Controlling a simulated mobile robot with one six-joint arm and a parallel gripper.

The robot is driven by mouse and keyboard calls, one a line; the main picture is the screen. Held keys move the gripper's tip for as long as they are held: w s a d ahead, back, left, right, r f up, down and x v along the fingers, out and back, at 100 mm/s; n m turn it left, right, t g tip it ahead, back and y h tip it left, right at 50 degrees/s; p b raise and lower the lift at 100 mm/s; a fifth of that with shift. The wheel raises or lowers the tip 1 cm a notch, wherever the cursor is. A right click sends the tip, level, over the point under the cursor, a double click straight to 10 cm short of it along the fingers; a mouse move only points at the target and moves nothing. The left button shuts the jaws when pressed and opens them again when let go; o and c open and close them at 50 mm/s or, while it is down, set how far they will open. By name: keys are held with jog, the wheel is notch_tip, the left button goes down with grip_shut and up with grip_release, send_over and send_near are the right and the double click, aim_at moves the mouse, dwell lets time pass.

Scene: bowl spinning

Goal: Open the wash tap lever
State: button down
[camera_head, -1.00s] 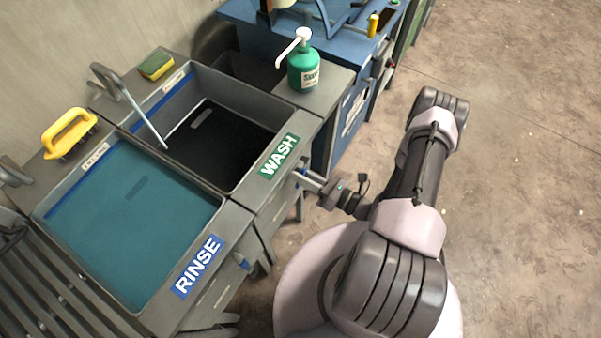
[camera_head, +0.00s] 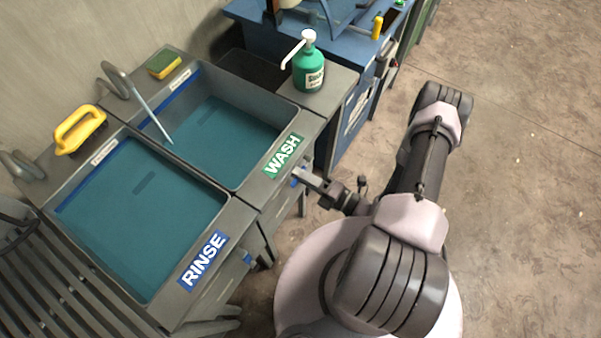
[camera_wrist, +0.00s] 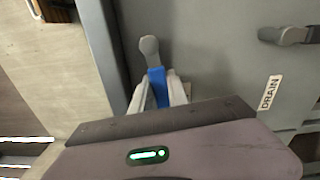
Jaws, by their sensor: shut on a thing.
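The wash tap lever is blue with a grey rounded end, on the front of the sink unit; it shows in the wrist view (camera_wrist: 156,82). My gripper (camera_wrist: 155,90) has its two pale fingers around the blue part, shut on it. In the head view my gripper (camera_head: 303,176) is at the sink front, just below the green WASH sign (camera_head: 283,155), and hides much of the lever. The wash basin (camera_head: 252,100) holds teal water. A pale stream (camera_head: 155,120) runs from the curved spout (camera_head: 115,78) into it.
The rinse basin (camera_head: 75,195) beside it also holds teal water. A grey handle (camera_wrist: 285,35) is above the DRAIN label (camera_wrist: 270,92). A green soap bottle (camera_head: 308,70), sponge (camera_head: 164,64) and yellow brush (camera_head: 80,130) stand around the basins. Open floor is at right.

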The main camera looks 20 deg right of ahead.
jog(key=shift+r+m, duration=0.35)
jog(key=shift+m, duration=0.35)
jog(key=shift+r, duration=0.1)
jog(key=c, duration=1.3)
grip_release()
jog(key=p+v, duration=0.2)
jog(key=v, duration=1.5)
jog(key=shift+s+d+p, duration=0.1)
jog(key=shift+s+p, duration=0.05)
jog(key=shift+p, duration=0.25)
jog(key=shift+r, duration=0.1)
